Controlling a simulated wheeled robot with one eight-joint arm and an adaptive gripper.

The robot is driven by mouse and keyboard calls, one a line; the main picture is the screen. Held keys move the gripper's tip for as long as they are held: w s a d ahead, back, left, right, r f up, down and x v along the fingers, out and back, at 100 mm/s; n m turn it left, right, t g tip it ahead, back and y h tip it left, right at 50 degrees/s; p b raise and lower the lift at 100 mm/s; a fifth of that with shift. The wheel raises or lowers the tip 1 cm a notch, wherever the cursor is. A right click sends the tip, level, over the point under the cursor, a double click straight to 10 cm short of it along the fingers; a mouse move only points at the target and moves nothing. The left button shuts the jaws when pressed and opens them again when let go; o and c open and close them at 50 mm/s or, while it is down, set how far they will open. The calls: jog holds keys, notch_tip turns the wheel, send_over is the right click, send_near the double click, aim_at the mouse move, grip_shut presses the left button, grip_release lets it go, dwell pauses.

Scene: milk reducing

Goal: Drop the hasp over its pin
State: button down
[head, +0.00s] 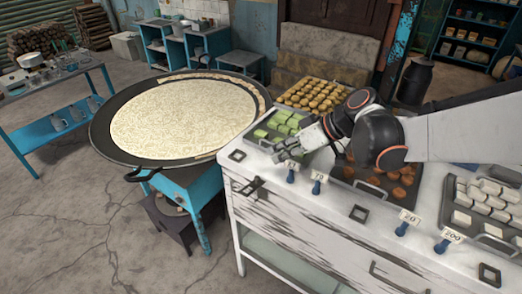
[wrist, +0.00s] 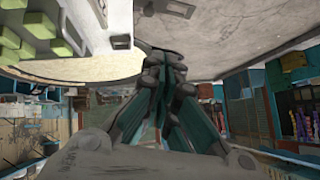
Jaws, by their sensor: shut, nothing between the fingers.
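A dark metal fitting (head: 250,187), which looks like the hasp, is on the white counter's front face near its left corner. It is small, and I cannot tell the hasp plate from its pin or whether they are engaged. My gripper (head: 284,152) is above the counter's front left part, beside the green sweets, up and right of the fitting and apart from it. In the wrist view my gripper's fingers (wrist: 163,58) are together, with nothing between them. A dark metal piece (wrist: 177,8) shows at that view's top edge; I cannot tell whether it is the hasp.
The white counter (head: 300,205) bears trays of green sweets (head: 283,121), golden sweets (head: 313,94), brown sweets (head: 398,192) and white sweets (head: 487,204), with blue-handled price tags (head: 318,186) along the front. A wide pan of milk (head: 185,115) stands to the left. Floor in front is clear.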

dwell(0.3)
jog(key=b, duration=0.1)
send_over(252, 185)
jog(key=f, duration=0.6)
jog(key=shift+w+d+f, duration=0.3)
jog(key=shift+w+d, duration=0.05)
jog(key=shift+d, duration=0.05)
jog(key=shift+s+a+f, duration=0.1)
jog(key=shift+a+f, duration=0.05)
jog(key=shift+f, duration=0.5)
jog(key=shift+s+a+f, duration=0.1)
jog(key=shift+a+f, duration=0.05)
jog(key=shift+f, duration=0.45)
jog(key=shift+s+a+f+b, duration=0.1)
jog(key=shift+f+b, duration=0.1)
jog(key=shift+f, duration=0.2)
jog(key=shift+s+f+b, duration=0.1)
jog(key=shift+f+b, duration=0.05)
jog(key=shift+f, duration=0.25)
jog(key=shift+f, duration=0.15)
